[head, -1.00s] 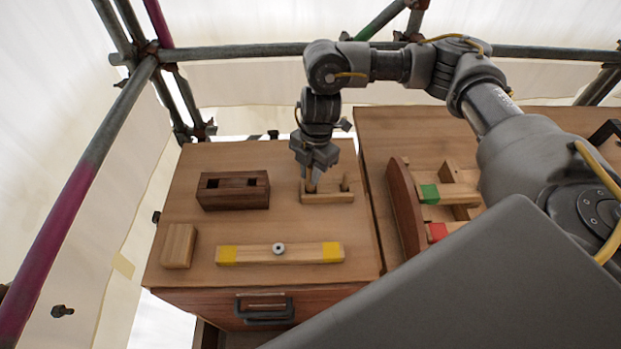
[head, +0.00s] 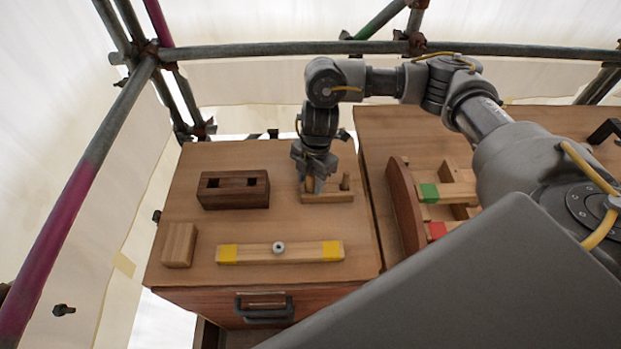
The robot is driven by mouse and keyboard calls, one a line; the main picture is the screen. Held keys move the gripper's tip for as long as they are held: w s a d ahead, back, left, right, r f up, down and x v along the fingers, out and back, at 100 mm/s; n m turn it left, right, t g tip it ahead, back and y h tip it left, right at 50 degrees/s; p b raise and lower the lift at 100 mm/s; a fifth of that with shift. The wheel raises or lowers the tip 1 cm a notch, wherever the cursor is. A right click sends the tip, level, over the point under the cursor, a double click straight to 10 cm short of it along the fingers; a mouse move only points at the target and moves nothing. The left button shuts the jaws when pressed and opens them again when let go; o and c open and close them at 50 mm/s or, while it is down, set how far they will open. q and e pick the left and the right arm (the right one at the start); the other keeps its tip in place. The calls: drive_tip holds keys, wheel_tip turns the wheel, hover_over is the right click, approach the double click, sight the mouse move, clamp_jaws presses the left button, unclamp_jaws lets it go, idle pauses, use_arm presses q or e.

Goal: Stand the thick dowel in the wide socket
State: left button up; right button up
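The dark brown socket block (head: 234,197) stands at the back left of the table, with two dark openings in its top. I cannot tell surely which opening is the wider. A pale wooden holder (head: 328,197) stands to its right. One dowel (head: 345,182) stands upright at the holder's right end. My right gripper (head: 317,184) points down at the holder's left end. Its fingers largely hide a second dowel (head: 309,185) there; whether they grip it is not clear. Which dowel is the thicker is hard to tell. My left gripper is out of view.
A pale block (head: 179,245) lies at the front left. A bar with yellow ends (head: 300,253) and a grey round piece (head: 279,248) lies along the front. A curved brown piece (head: 405,205) and colour-marked blocks stand on the right table. The middle is clear.

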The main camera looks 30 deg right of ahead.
drive_tip(key=shift+r, duration=0.25)
wheel_tip(320, 180, up, 12)
drive_tip(key=d, duration=0.1)
drive_tip(key=shift+w+d+b, duration=0.25)
drive_tip(key=shift+d+b, duration=0.1)
drive_tip(key=shift+f, duration=0.1)
